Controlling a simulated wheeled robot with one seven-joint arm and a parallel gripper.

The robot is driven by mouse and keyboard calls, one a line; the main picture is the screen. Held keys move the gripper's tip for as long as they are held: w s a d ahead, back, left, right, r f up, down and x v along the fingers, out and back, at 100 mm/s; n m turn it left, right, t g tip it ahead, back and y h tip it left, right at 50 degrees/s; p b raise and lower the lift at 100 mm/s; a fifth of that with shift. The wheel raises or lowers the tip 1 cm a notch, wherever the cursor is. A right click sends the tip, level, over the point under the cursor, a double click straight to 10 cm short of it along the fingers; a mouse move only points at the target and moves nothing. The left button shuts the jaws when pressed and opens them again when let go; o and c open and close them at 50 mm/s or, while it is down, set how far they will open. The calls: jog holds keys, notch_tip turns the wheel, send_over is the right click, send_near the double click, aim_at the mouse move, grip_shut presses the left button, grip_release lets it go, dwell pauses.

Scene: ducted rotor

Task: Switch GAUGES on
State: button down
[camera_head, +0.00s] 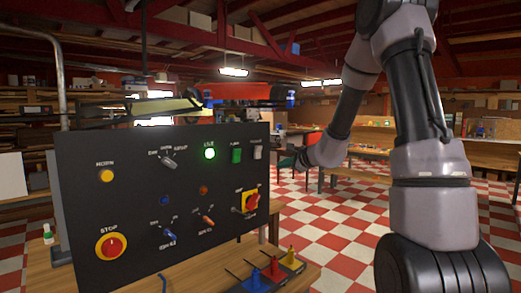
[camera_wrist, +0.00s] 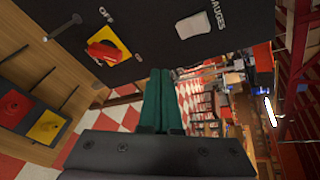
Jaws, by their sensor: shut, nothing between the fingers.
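The GAUGES switch (camera_head: 257,152) is a small white rocker at the top right corner of the black upright panel (camera_head: 140,225). In the wrist view the white GAUGES rocker (camera_wrist: 195,23) shows near the top, with its label beside it. I cannot tell which way it is tipped. My gripper (camera_wrist: 159,72) has its green fingers together and empty. It is apart from the panel, near its right edge, with the rocker above and right of the fingertips in the wrist view. In the head view my gripper (camera_head: 287,163) is small, to the right of the panel.
A green rocker (camera_head: 236,155) and a lit green lamp (camera_head: 209,153) sit left of GAUGES. A red-and-yellow rotary switch (camera_head: 250,201) is below it; it also shows in the wrist view (camera_wrist: 104,49). A red STOP button (camera_head: 111,245) is lower left. Coloured pieces (camera_head: 275,267) stand below.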

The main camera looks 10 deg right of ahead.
dwell(0.3)
send_near(259, 152)
jog(key=shift+f+x, duration=0.2)
jog(key=shift+x, duration=1.05)
jog(key=shift+f+x, duration=0.25)
jog(key=shift+x, duration=0.95)
jog(key=shift+w+a+r, duration=0.1)
jog(key=shift+w+r, duration=0.1)
jog(key=shift+w+a+r, duration=0.2)
jog(key=shift+w+a, duration=0.05)
jog(key=shift+w, duration=0.1)
dwell(1.1)
jog(key=shift+s+f, duration=0.1)
jog(key=shift+s+d+f, duration=0.3)
jog(key=shift+s+d, duration=0.15)
jog(key=shift+s, duration=0.15)
jog(key=shift+d, duration=0.1)
jog(key=shift+s+d+f, duration=0.35)
jog(key=shift+s+d, duration=0.05)
jog(key=shift+s, duration=0.2)
jog(key=shift+s+d+f, duration=0.35)
jog(key=shift+s+d, duration=0.1)
jog(key=shift+s, duration=0.2)
jog(key=shift+s+d+f, duration=0.35)
jog(key=shift+s+d, duration=0.05)
jog(key=shift+s, duration=0.2)
